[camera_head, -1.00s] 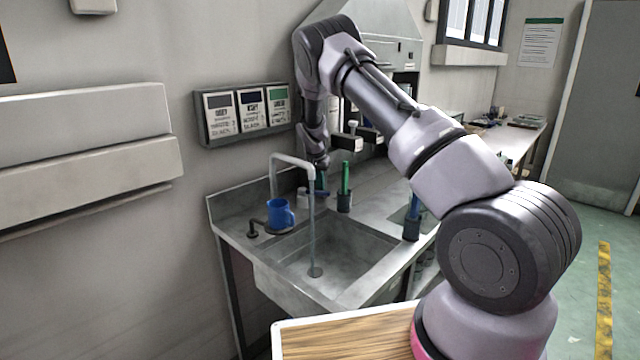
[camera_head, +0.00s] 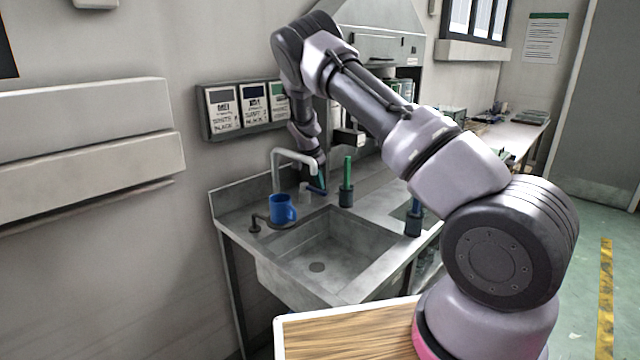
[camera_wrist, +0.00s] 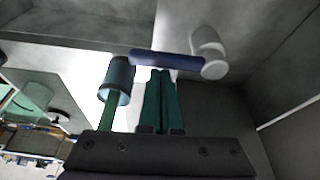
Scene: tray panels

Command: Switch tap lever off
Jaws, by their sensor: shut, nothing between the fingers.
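The tap (camera_head: 293,153) stands at the back of the sink (camera_head: 325,250), its spout curving over the basin. No water runs from it. Beside it is a grey lever base (camera_head: 304,189) with a blue lever (camera_head: 316,190) lying level and pointing right. In the wrist view the blue lever (camera_wrist: 165,65) reaches from the pale round base (camera_wrist: 207,48) across the fingertips. My gripper (camera_head: 322,180) is at the lever, fingers down. In the wrist view its green fingers (camera_wrist: 160,74) are together and empty, right at the lever; I cannot tell whether they touch it.
A blue mug (camera_head: 282,210) stands left of the basin near a small dark tap fitting (camera_head: 254,222). A green-handled item in a dark holder (camera_head: 346,196) stands close right of my gripper. Another holder (camera_head: 413,222) is further right. Display panels (camera_head: 240,108) hang on the wall behind.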

